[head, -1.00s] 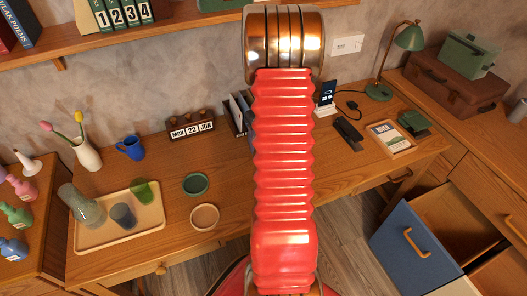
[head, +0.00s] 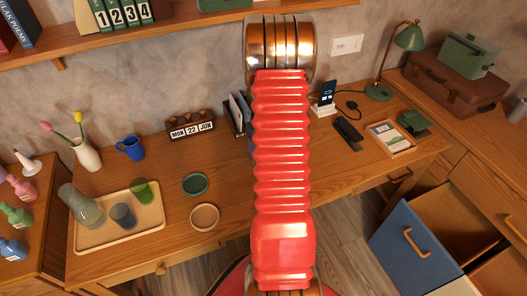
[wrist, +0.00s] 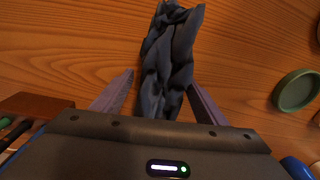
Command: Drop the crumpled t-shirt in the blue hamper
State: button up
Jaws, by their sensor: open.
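The crumpled t-shirt (wrist: 170,50) is a dark grey-blue bunched cloth on the wooden desk in the wrist view. My gripper (wrist: 160,79) is open, with one finger on each side of the near part of the cloth. Wood shows between the left finger and the cloth; the right finger looks very close to it. In the head view my red arm hides the gripper and the t-shirt. I see no clear hamper; a blue-fronted open drawer (head: 402,258) stands at the lower right.
A green round dish (head: 195,184) lies on the desk and shows in the wrist view (wrist: 297,91). A tray (head: 92,238) with glasses, a blue mug (head: 130,148) and a wooden date block (head: 191,130) stand nearby. A shelf (head: 170,32) runs above.

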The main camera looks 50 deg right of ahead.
jog(key=shift+c, duration=0.3)
jog(key=c, duration=0.9)
jog(key=shift+r, duration=0.15)
notch_tip(320, 180, up, 10)
jog(key=shift+f, duration=0.1)
dwell(0.4)
